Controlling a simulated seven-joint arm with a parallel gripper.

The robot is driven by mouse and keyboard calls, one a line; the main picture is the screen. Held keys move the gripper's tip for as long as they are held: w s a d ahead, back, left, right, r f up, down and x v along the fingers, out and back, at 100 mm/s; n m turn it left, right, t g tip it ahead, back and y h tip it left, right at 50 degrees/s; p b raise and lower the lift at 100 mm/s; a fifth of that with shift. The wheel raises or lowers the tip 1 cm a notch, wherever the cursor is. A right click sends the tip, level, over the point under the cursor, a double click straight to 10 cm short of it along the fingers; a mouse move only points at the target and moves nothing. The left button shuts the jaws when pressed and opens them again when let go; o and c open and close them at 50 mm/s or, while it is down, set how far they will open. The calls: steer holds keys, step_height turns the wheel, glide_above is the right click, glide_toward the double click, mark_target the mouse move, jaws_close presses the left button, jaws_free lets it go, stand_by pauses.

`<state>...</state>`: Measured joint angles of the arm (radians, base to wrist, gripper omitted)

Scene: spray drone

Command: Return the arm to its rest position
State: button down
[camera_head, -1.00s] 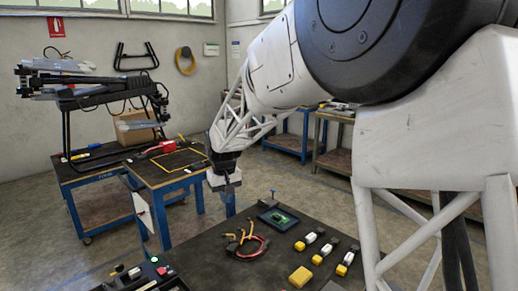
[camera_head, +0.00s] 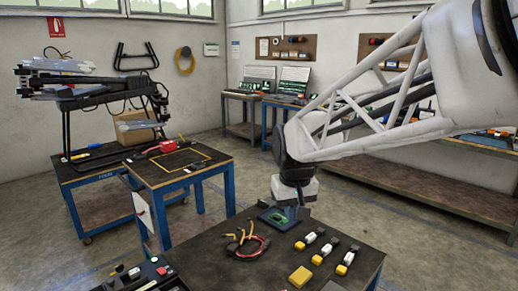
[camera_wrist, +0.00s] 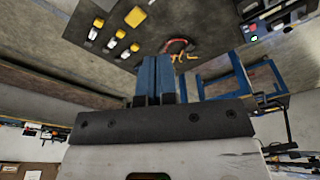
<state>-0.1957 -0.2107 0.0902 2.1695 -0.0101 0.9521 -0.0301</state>
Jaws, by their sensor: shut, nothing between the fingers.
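My gripper (camera_head: 297,214) hangs at the end of my white arm above the far edge of the dark work table (camera_head: 218,270) in the head view. In the wrist view its two blue fingers (camera_wrist: 155,75) are together with nothing between them. Behind its tip a green circuit board (camera_head: 280,218) lies in a dark blue tray on the table, partly covered by the gripper.
The near table holds a red and black cable (camera_head: 248,245), a yellow block (camera_head: 300,276) and several yellow-white connectors (camera_head: 318,259). A blue-legged table (camera_head: 183,172) stands left. The drone (camera_head: 80,85) is on a stand behind it. Benches line the back wall.

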steer(key=s+d+f+m, duration=0.1)
steer(key=s+d, duration=0.2)
steer(key=s, duration=0.4)
steer(key=s+d+f+m, duration=0.1)
steer(key=s+d, duration=0.3)
steer(key=s, duration=0.4)
steer(key=s+d+f+t, duration=0.1)
steer(key=s+d, duration=0.2)
steer(key=s, duration=0.5)
steer(key=shift+s+d+f+m, duration=0.2)
steer(key=shift+d+f+m, duration=0.15)
steer(key=shift+m, duration=0.05)
